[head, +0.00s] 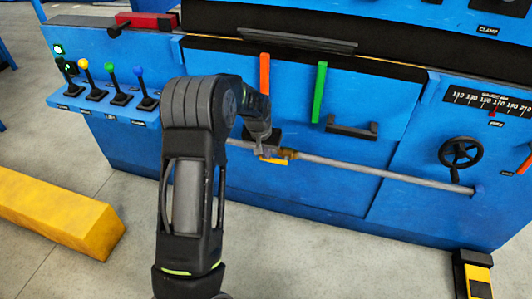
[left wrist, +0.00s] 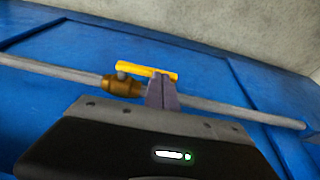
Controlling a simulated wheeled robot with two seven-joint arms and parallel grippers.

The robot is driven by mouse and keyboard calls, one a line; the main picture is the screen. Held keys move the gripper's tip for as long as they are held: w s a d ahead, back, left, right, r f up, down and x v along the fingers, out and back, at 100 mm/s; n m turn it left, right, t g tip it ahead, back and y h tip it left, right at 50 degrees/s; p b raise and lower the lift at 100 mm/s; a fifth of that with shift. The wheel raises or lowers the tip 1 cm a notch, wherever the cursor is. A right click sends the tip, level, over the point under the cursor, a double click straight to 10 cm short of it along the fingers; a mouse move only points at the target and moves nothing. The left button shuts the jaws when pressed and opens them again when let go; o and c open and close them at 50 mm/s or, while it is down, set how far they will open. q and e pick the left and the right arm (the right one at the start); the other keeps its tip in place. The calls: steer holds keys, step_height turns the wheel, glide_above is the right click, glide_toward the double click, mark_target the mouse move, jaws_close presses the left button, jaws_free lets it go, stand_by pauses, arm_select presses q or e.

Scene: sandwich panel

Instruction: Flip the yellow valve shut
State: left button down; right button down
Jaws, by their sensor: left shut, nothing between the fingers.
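The yellow valve handle (left wrist: 147,70) sits on a brass valve body (left wrist: 122,86) on a grey pipe across the front of the blue machine. In the left wrist view the handle lies nearly along the pipe. In the head view the yellow handle (head: 284,154) shows in part beside my gripper. My left gripper (left wrist: 161,90) is shut and empty. Its fingers are at the handle's right part, over the pipe; I cannot tell whether they touch the handle. In the head view my left gripper (head: 268,148) hides much of the valve. My right gripper is not in view.
The pipe (head: 385,173) runs right toward a black handwheel (head: 460,153). Above the valve are an orange bar (head: 264,74), a green bar (head: 319,92) and a black handle (head: 351,130). Several coloured levers (head: 112,85) stand at left. A yellow block (head: 60,212) lies on the floor.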

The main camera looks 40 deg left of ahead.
arm_select(q)
steer(key=shift+s+a+f+h+b, duration=0.1)
steer(key=shift+f+h+b, duration=0.2)
step_height(320, 180, down, 10)
steer(key=w+d+t+h+b, duration=0.1)
steer(key=d+h+b, duration=0.1)
steer(key=b, duration=0.4)
steer(key=shift+d+r+n+h, duration=0.15)
steer(key=shift+d+n+h, duration=0.15)
steer(key=shift+h, duration=0.4)
stand_by(0.5)
steer(key=shift+a, duration=0.1)
stand_by(0.4)
